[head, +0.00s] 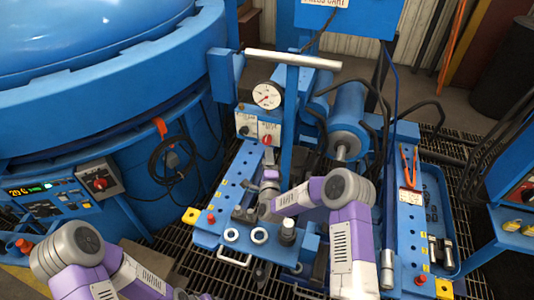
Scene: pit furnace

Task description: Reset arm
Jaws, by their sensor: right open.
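My right arm comes in from the lower right and bends over the blue press cart (232,200). Its gripper (268,155) is small in the picture and points away from me at the control boxes on the cart. It is open, with no object seen between its jaws. The red knob (267,140) on the front of a control box is just beyond the fingertips; I cannot tell whether they touch. My left arm shows at the bottom left, with its links running to the bottom edge. Its gripper is not visible.
The big blue furnace (100,95) with its control panel (45,200) fills the left. A pressure gauge (267,95) and a blue cylinder (347,115) stand on the cart. A tray (432,185) is on its right side. A blue stand (505,190) is at far right. Dark grating covers the floor.

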